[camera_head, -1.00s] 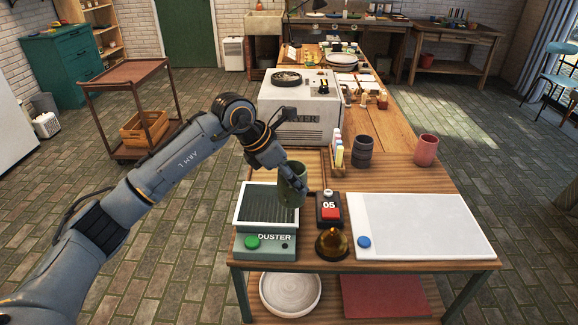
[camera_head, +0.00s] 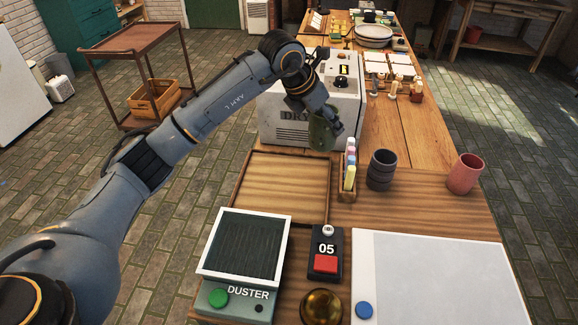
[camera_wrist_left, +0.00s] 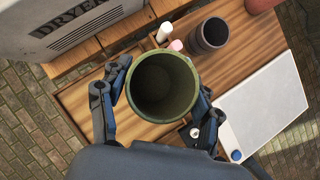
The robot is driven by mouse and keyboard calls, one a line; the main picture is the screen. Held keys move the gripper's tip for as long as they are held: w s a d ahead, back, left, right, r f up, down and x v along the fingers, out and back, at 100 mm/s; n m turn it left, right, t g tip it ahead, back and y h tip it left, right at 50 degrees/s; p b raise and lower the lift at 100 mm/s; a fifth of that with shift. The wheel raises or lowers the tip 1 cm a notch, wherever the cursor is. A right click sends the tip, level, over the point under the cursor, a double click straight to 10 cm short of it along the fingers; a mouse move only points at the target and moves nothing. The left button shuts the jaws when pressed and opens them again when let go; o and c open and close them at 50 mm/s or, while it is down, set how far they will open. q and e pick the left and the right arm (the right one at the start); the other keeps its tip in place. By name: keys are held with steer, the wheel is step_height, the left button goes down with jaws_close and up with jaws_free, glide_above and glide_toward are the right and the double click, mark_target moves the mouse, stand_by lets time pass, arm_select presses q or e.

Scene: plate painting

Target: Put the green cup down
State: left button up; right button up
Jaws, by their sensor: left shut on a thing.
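The green cup (camera_head: 322,131) is held upright by my left gripper (camera_head: 333,116) in front of the dryer. In the left wrist view the green cup (camera_wrist_left: 162,84) is seen from above, its mouth open and its inside empty. The fingers of my left gripper (camera_wrist_left: 158,100) are on both sides of it. A shallow wooden tray (camera_head: 286,184) lies on the table below and in front of the cup, and it is empty. The cup appears above the table near the tray's back edge. My right gripper is not in view.
The dryer (camera_head: 290,120) stands behind the tray. A marker holder (camera_head: 347,185), a dark cup (camera_head: 381,170) and a pink cup (camera_head: 464,174) are to the right. In front are the duster (camera_head: 242,245), a counter box (camera_head: 326,254) and a white board (camera_head: 440,275).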

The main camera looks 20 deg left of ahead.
arm_select(q)
steer(key=a+f+p, duration=0.1)
steer(key=a+f, duration=0.3)
steer(key=s+a+f+p, duration=0.1)
steer(key=a+f+p, duration=0.1)
steer(key=a+f, duration=0.2)
steer(key=s+a+f+p, duration=0.1)
steer(key=a+f, duration=0.3)
steer(key=a, duration=0.1)
steer(key=shift+s+a+f, duration=0.1)
steer(key=shift+a+f, duration=0.15)
steer(key=shift+a, duration=0.1)
steer(key=shift+f, duration=0.1)
steer(key=o, duration=1.4)
steer(key=shift+o, duration=0.2)
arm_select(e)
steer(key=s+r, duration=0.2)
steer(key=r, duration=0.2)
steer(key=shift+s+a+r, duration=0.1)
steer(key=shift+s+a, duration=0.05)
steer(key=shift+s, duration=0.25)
arm_select(q)
steer(key=b+v, duration=0.2)
steer(key=v, duration=1)
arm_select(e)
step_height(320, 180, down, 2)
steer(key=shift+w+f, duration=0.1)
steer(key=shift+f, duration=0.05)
